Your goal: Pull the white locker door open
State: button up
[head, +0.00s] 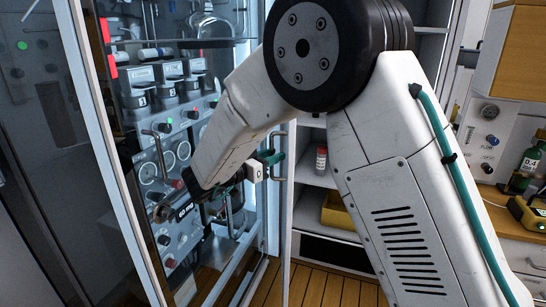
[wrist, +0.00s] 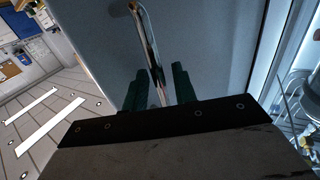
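The white locker door (head: 289,215) stands swung out and shows nearly edge-on in the head view; shelves show to its right. Its metal bar handle (head: 280,158) sticks out on the left side. In the wrist view the door's face (wrist: 215,45) fills the middle, and the handle (wrist: 148,35) runs down between the teal fingers. My gripper (head: 268,158) is at the handle, its fingers on either side of it. The fingers (wrist: 159,88) look apart, with a gap beside the bar. Whether they touch the bar is hard to tell.
A glass-fronted cabinet (head: 85,130) with gauges stands close at the left. The locker shelves hold a small red-capped bottle (head: 321,158) and a yellow box (head: 337,212). A counter with a yellow device (head: 530,214) is at the right. Wooden floor (head: 325,288) shows below.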

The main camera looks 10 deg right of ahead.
jog(key=shift+a, duration=0.1)
jog(key=v, duration=0.7)
jog(key=shift+s+a, duration=0.2)
jog(key=shift+a, duration=0.1)
